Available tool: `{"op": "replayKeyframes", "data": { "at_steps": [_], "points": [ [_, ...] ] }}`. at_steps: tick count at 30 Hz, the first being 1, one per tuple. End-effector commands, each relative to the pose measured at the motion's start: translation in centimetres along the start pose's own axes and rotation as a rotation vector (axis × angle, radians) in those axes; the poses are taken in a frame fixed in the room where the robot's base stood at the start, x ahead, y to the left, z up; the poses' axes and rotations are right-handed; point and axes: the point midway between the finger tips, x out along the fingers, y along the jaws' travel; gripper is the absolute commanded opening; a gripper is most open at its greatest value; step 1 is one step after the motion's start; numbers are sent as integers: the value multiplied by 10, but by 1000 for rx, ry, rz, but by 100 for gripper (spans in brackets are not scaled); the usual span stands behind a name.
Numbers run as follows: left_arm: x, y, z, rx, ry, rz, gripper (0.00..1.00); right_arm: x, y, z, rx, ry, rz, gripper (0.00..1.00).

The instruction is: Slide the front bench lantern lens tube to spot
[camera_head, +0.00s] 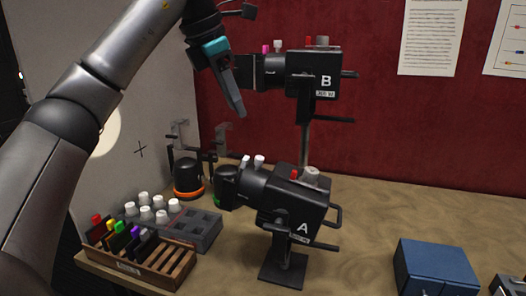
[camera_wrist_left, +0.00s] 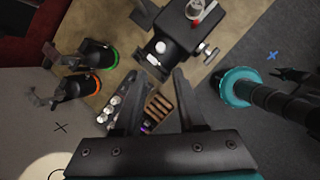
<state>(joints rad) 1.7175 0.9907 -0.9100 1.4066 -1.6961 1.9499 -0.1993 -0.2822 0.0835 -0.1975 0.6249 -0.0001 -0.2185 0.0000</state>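The front lantern, marked A (camera_head: 296,208), stands on the bench in the middle of the head view. Its black lens tube (camera_head: 252,183) points left and carries two white knobs (camera_head: 252,162) on top. In the left wrist view the lantern (camera_wrist_left: 178,38) is at the top, with the tube end (camera_wrist_left: 160,66) toward my fingers. My left gripper (camera_head: 236,98) hangs above and left of the lantern, apart from it. In the wrist view its fingers (camera_wrist_left: 156,98) are spread with nothing held.
Lantern B (camera_head: 312,75) stands on a pole behind. An orange-ringed black fixture (camera_head: 188,178), a grey tray with white knobs (camera_head: 190,228) and a wooden rack of coloured pieces (camera_head: 150,258) lie left. A blue box (camera_head: 435,268) is at right.

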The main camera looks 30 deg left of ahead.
Motion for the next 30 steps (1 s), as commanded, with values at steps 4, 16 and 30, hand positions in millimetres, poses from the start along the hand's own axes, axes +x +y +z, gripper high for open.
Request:
{"op": "replayKeyframes", "data": {
  "at_steps": [4, 16, 30],
  "points": [
    [32, -1, -2, 0, 5, -3, 39, 5, -5, 23, 0, -34, -6, 45],
    [114, -2, 0, 2, 1, -4, 39, 16, -7, 18, -1, -26, -9, 45],
    [140, -1, 1, 2, -2, -2, 39, 18, -9, 14, -1, -18, -12, 45]
  ]
}}
